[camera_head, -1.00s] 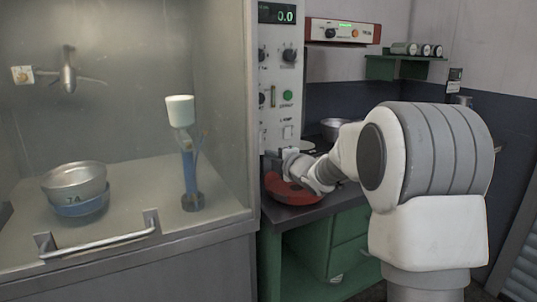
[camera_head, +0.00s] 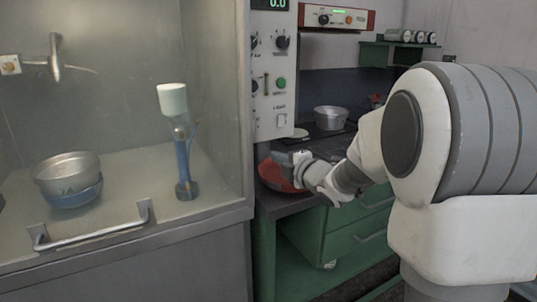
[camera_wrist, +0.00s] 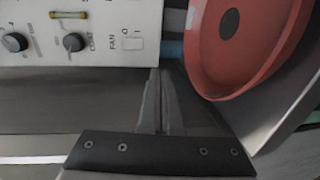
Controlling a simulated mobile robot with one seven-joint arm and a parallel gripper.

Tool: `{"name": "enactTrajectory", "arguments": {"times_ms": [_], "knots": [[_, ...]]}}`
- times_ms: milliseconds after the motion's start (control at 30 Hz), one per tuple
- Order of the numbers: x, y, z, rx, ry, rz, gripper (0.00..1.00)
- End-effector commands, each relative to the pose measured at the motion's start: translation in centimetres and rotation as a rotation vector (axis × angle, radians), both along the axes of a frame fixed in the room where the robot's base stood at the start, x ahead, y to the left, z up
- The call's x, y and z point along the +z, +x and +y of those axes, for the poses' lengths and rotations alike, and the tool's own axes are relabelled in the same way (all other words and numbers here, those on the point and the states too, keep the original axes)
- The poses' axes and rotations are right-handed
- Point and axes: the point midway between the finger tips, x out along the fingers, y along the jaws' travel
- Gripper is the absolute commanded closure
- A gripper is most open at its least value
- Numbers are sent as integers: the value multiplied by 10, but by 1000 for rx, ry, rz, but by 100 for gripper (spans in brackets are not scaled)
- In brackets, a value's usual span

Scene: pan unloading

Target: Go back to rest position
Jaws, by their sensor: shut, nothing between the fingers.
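My gripper shows in the wrist view (camera_wrist: 160,82), its fingers shut together with nothing between them. In the head view my gripper (camera_head: 284,160) is at the end of my arm, over the counter beside the control panel. A red round dish (camera_head: 277,177) with a dark centre spot lies on the counter, partly hidden behind my gripper. The red dish fills the upper right of the wrist view (camera_wrist: 215,70), apart from the fingers. A metal pan (camera_head: 331,118) stands farther back on the counter. Another metal pan (camera_head: 68,166) sits on a blue base inside the glass-fronted cabinet.
The control panel (camera_head: 272,80) stands left of my gripper and shows at the upper left in the wrist view (camera_wrist: 80,30). The cabinet with its handle (camera_head: 95,237) fills the left. Green drawers (camera_head: 350,225) are below the counter. A green shelf (camera_head: 385,50) holds several jars.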

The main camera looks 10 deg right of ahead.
Motion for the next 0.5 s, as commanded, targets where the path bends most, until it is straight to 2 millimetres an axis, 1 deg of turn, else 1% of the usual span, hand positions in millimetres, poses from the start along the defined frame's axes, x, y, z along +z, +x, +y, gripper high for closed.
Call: {"name": "enactTrajectory", "arguments": {"times_ms": [67,167,267,367,467,500], "knots": [[6,-5,-2,-32,20,18,100],[16,-18,-9,-121,84,76,100],[25,-42,-21,-253,191,162,100],[29,-75,-30,-394,324,254,100],[28,-113,-36,-528,468,345,100],[25,-129,-37,-581,528,383,100]]}}
